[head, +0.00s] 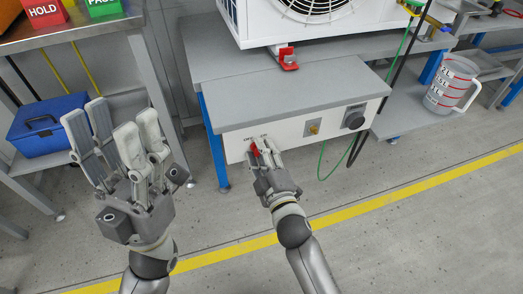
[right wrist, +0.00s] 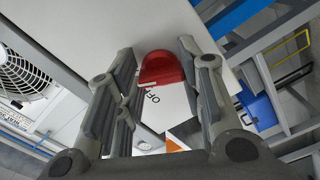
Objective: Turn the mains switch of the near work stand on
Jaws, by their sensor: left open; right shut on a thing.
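The near work stand (head: 290,88) has a pale front panel (head: 288,131) under its grey top. The red mains switch (head: 255,150) is at the panel's left end. My right gripper (head: 265,150) is at it, with its fingers closed around the knob. In the right wrist view the red switch (right wrist: 162,68) sits between the two fingers, with part of an "OF..." label beside it. The fingers hide part of the panel around the switch. My left gripper (head: 112,122) is open and empty, raised at the left, away from the stand.
A brass-coloured fitting (head: 314,127) and a black knob (head: 354,118) are further right on the panel. A white fan unit (head: 285,20) stands behind. A blue toolbox (head: 42,124) is at the left, a measuring jug (head: 450,84) at the right. A yellow line (head: 400,184) crosses the open floor.

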